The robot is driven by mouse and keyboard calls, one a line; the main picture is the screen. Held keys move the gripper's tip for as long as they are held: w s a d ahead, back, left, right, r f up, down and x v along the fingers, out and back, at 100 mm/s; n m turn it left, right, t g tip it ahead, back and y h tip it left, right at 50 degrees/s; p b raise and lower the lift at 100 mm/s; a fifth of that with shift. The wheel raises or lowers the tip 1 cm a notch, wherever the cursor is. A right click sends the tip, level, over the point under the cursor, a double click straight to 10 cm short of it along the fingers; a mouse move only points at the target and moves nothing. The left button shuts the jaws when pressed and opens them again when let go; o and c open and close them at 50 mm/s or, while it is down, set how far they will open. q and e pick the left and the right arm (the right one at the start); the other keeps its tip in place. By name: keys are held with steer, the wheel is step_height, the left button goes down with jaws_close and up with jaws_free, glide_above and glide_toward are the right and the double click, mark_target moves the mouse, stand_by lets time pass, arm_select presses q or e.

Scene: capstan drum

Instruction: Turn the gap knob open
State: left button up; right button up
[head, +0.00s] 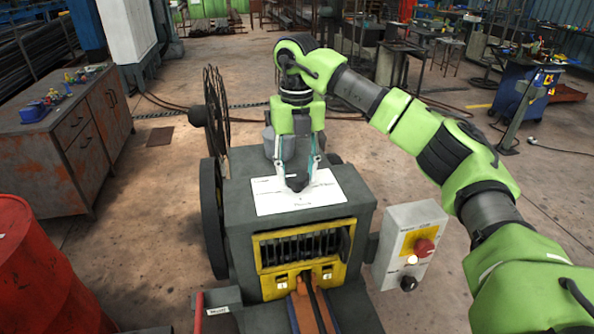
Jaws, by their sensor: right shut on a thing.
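The dark gap knob (298,184) stands on a white printed plate (328,190) on top of the dark grey machine (240,203). My right gripper (297,172) points down from above and is shut on the knob, with a finger on either side of it. The fingers and palm hide the upper part of the knob. The print on the plate is too small to read fully. My left gripper is not in view.
A grey control box (393,243) with a red button (424,247) stands right of the machine. A yellow-framed roller opening (303,258) faces front. A spoked wheel (216,125) is at the left. A red drum (40,270) and workbench (65,138) stand further left.

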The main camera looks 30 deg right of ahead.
mark_target(297, 175)
steer(key=shift+w+r, duration=0.1)
stand_by(0.3)
steer(key=o, duration=1.1)
step_height(297, 175, up, 12)
stand_by(0.4)
